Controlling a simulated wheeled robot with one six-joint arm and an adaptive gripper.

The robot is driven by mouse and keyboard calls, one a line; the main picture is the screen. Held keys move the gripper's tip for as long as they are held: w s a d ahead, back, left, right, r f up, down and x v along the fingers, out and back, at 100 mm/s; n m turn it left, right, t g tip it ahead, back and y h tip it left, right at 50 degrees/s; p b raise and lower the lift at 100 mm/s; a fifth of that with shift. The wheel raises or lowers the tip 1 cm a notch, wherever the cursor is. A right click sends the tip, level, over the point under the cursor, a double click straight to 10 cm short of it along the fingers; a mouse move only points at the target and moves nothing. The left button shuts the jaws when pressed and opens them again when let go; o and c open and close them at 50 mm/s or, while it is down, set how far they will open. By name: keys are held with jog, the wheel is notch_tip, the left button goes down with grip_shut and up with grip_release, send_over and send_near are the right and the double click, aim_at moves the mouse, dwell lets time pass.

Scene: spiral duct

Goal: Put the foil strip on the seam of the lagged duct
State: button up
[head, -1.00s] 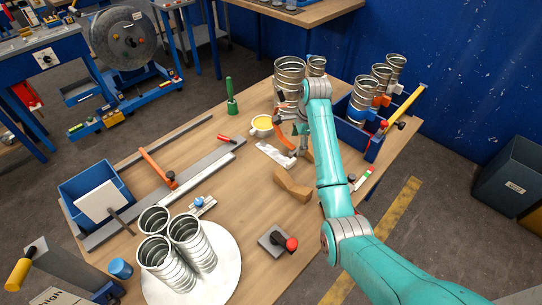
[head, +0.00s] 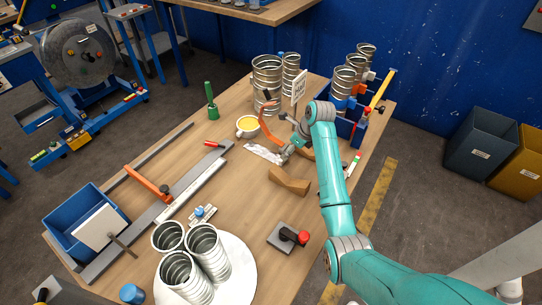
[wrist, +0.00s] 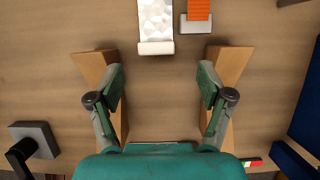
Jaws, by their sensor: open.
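The foil strip (head: 263,153) is a crinkled silver strip lying flat on the wooden bench. In the wrist view the foil strip (wrist: 155,18) is at the top, ahead of my gripper, with a rolled or folded near end. In the head view my gripper (head: 287,153) is just right of the strip. Several bare metal ducts stand on the bench, including a tall spiral one (head: 267,80) at the back. I cannot tell which duct is lagged; no seam is clear.
A wooden block (head: 289,181) sits in front of my gripper. A blue bin with ducts (head: 345,130) stands right. A red-knobbed tool (head: 288,237) is nearer.

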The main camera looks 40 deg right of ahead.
jog(key=shift+x, duration=2.7)
jog(key=shift+s+a, duration=0.1)
jog(key=shift+a, duration=0.15)
jog(key=c, duration=1.1)
jog(key=shift+r, duration=0.1)
notch_tip(320, 180, up, 10)
jog(key=shift+s+f, duration=0.1)
